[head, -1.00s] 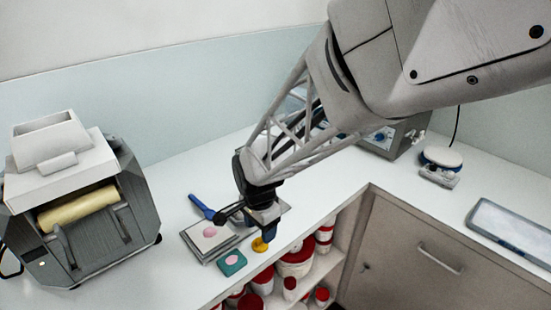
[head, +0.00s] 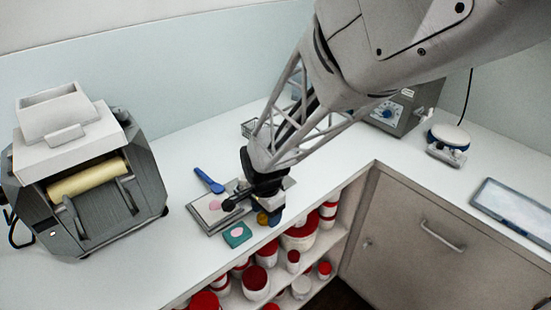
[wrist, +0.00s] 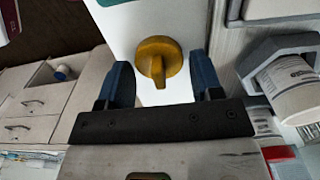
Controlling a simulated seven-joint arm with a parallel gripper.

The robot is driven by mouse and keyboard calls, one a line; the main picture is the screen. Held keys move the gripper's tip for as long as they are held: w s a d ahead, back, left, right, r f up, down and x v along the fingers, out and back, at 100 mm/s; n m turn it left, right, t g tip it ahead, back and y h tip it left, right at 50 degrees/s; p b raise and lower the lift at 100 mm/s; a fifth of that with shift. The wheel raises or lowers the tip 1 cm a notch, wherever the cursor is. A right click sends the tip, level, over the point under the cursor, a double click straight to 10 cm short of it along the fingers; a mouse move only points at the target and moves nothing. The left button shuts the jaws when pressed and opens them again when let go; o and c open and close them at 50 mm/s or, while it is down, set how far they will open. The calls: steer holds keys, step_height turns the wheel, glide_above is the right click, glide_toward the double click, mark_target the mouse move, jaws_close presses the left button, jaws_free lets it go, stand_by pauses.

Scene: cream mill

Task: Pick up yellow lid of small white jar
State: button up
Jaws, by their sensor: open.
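The yellow lid (wrist: 158,62) is round with a raised grip bar. It lies on the white counter in the wrist view, between the two blue fingers of my gripper (wrist: 160,75). The fingers are open, with a gap visible on each side of the lid. In the head view the lid (head: 263,218) is near the counter's front edge, partly hidden by my gripper (head: 272,214). Whether a jar is under the lid cannot be told. A white labelled jar (wrist: 292,84) lies at the right of the wrist view in a grey holder.
A teal block with a pink spot (head: 237,235) and a flat grey plate (head: 208,217) lie left of my gripper. A blue-handled tool (head: 209,181) is behind them. Red-and-white jars (head: 256,281) fill the shelves below. A roller machine (head: 88,190) stands far left.

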steer(key=c, duration=0.6)
steer(key=shift+c, duration=0.2)
steer(key=shift+r, duration=0.15)
steer(key=shift+r, duration=1.5)
steer(key=shift+s+d+r, duration=0.15)
steer(key=shift+s, duration=0.15)
steer(key=s+d, duration=0.3)
steer(key=s, duration=0.3)
steer(key=s+d+r, duration=0.1)
steer(key=s+d, duration=0.3)
steer(key=s, duration=0.3)
steer(key=shift+s+r, duration=0.2)
steer(key=shift+s, duration=0.1)
